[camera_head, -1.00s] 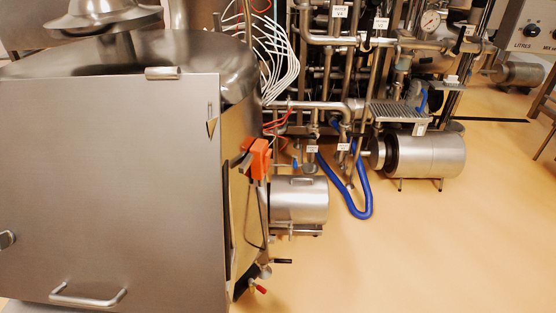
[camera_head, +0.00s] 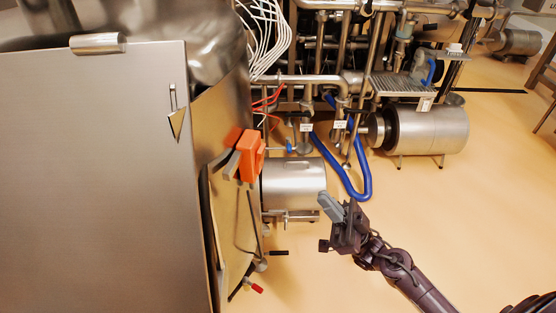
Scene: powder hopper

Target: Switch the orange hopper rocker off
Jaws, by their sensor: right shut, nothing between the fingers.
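The orange hopper rocker (camera_head: 250,156) is an orange block on the side panel of the steel hopper (camera_head: 100,180), with a grey bracket-like part at its left. Whether it is on or off cannot be told from here. My right gripper (camera_head: 326,203) is to the right of the rocker and lower in the picture, apart from it. Its grey fingers are together and empty, pointing up and left. My left gripper is not in view.
A steel motor cylinder (camera_head: 294,184) is behind the rocker, left of my right gripper. A blue hose (camera_head: 365,180) hangs behind the gripper, and another steel motor (camera_head: 432,129) stands further right. A red-tipped lever (camera_head: 257,288) sticks out low on the hopper. Open floor lies right.

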